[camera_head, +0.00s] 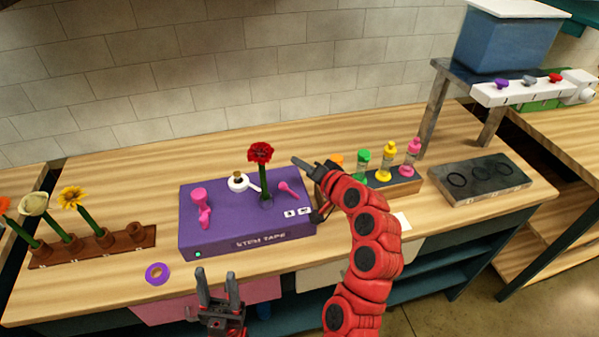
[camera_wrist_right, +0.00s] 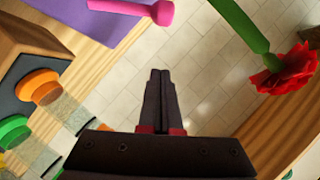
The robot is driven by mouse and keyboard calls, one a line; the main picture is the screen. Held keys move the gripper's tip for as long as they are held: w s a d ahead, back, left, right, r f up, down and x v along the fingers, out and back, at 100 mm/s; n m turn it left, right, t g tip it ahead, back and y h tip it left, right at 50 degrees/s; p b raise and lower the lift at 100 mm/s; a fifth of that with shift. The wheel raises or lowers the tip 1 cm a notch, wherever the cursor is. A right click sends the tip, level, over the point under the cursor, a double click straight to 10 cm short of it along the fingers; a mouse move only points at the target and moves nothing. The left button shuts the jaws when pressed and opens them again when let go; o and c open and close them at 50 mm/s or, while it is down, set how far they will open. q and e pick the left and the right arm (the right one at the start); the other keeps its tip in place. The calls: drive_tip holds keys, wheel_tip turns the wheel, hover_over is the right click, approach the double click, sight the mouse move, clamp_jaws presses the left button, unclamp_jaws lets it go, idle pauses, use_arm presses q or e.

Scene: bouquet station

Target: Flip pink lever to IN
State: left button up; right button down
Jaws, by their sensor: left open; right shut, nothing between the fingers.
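The purple stem tape box (camera_head: 235,233) stands on the counter, with a green light at its front left. A small pink lever (camera_head: 289,188) sits on its right side, beside the labels (camera_head: 297,212), whose text is too small to read. A larger pink handle (camera_head: 201,205) is on its left. A red flower (camera_head: 260,154) stands upright in the box. My right gripper (camera_head: 299,162) is shut and empty, just right of the lever. In the right wrist view the lever's pink knob (camera_wrist_right: 160,12) is ahead of the fingertips (camera_wrist_right: 159,73), apart from them. My left gripper (camera_head: 217,276) is open at the counter's front.
A wooden rack (camera_head: 95,250) with several flowers is at the left. A purple tape ring (camera_head: 157,273) lies in front. Several coloured bottles (camera_head: 385,160) stand right of my right gripper. A dark tray (camera_head: 483,182) is farther right.

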drive_tip(key=v, duration=1)
drive_tip(key=shift+a, duration=0.25)
drive_tip(key=shift+s, duration=0.15)
